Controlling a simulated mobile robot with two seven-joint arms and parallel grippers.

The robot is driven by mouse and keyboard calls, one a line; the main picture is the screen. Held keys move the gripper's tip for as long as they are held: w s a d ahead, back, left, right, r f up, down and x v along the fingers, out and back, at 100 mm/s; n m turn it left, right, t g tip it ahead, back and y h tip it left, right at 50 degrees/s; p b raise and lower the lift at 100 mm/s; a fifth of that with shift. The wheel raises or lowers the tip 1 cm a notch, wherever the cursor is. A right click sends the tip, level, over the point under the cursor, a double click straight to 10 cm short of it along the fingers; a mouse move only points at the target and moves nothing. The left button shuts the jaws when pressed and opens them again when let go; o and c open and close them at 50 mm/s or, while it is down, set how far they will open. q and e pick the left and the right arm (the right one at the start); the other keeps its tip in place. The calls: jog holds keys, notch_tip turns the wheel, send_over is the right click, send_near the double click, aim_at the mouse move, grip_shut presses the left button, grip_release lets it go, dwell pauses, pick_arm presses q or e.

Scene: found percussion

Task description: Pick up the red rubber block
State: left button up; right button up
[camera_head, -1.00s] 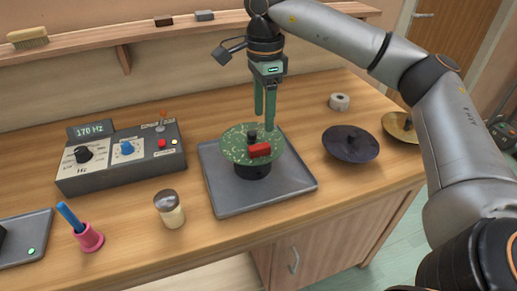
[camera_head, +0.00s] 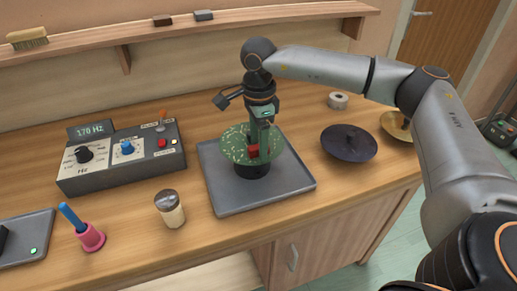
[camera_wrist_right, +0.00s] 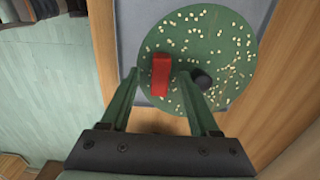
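The red rubber block (camera_head: 253,151) lies on a round green plate with pale specks (camera_head: 232,146). My right gripper (camera_head: 259,147) points down over the plate, its fingers partly hiding the block. In the right wrist view, the red block (camera_wrist_right: 160,75) lies between the tips of my open right gripper (camera_wrist_right: 158,73), with a gap on each side. The dark knob (camera_wrist_right: 202,79) at the centre of the green plate (camera_wrist_right: 225,45) is close to the right-hand fingertip. My left gripper is not in view.
The plate stands on a dark base over a grey tray (camera_head: 225,197). A control box (camera_head: 70,185), a shaker (camera_head: 170,209) and a pink holder (camera_head: 91,238) are to the left. A dark disc (camera_head: 349,143), a brass disc (camera_head: 396,124) and a tape roll (camera_head: 338,101) are to the right.

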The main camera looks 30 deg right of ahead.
grip_shut()
jog(key=shift+r, duration=0.15)
dwell(0.5)
